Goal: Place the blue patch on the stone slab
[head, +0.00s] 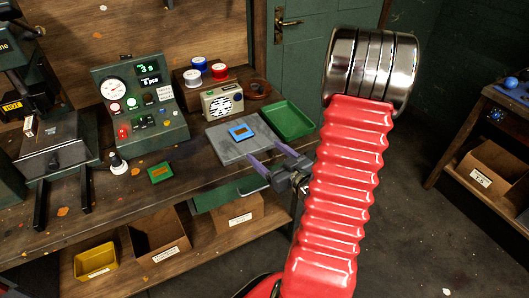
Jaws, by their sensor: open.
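The blue patch (233,136), a small blue-framed square with a brown centre, lies on the grey stone slab (226,152) on the workbench. It sits near the middle of the slab and looks flat. My gripper (263,151) has two purple fingers spread apart with nothing between them. It is at the slab's front right edge, to the lower right of the blue patch and apart from it in the picture. Whether the fingers touch the slab I cannot tell.
A green patch (160,172) lies on the workbench left of the slab. A green tray (305,132) is right of it. A radio (222,101) and a control box (140,105) stand behind. A press (52,140) is at the left. Boxes fill the lower shelf.

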